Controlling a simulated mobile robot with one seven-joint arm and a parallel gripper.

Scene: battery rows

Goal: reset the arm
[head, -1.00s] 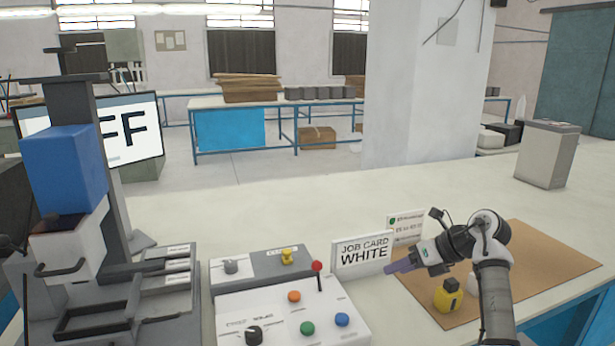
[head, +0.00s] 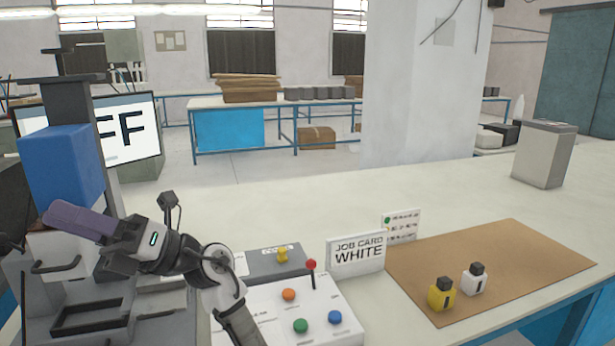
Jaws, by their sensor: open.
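My arm reaches up from the bottom of the head view and bends to the left. My gripper (head: 72,218) is in front of the blue-headed machine (head: 66,172) at the left, with its purple-grey fingers pointing left. It is open, and I see nothing held in it. The gripper and arm hide part of the machine's white block and the left part of the control panel (head: 262,303).
The panel has several coloured buttons and a red-knobbed lever. A "JOB CARD WHITE" sign (head: 357,254) stands behind it. A yellow bottle (head: 441,295) and a white bottle (head: 474,279) stand on the brown mat (head: 530,250). A grey canister (head: 543,155) stands at the back right.

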